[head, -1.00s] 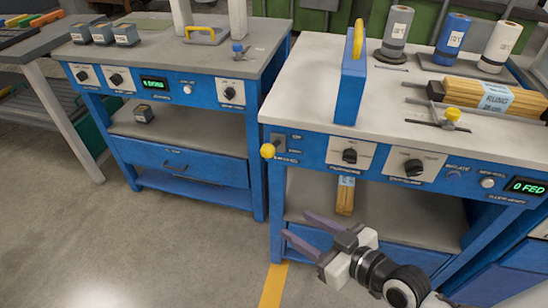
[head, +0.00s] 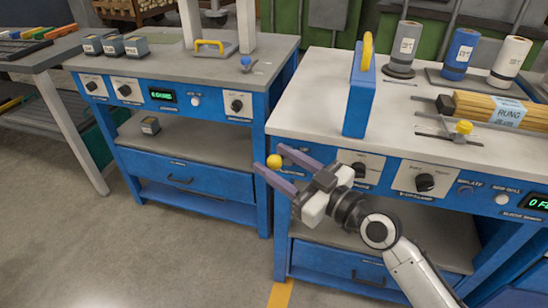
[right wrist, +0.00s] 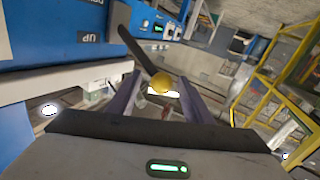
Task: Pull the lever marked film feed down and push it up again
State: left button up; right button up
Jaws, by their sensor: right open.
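The film feed lever has a yellow ball knob (head: 274,161) at the left end of the right bench's blue front panel. The knob also shows in the right wrist view (right wrist: 161,82), at the end of a dark arm (right wrist: 140,50). My right gripper (head: 271,160) is open, its two purple fingers on either side of the knob, near their tips. I cannot tell whether either finger touches it. In the head view the gripper hides the lever's plate and part of its lettering. My left gripper is not in view.
The right bench (head: 310,112) carries a blue block with a yellow handle (head: 358,95), a bundle of wooden rungs (head: 490,108) and several rolls. Dials (head: 425,182) sit right of the lever.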

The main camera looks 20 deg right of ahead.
jog(key=shift+w+a, duration=0.3)
jog(key=shift+w, duration=0.15)
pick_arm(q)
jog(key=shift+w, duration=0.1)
pick_arm(e)
jog(key=shift+c, duration=0.3)
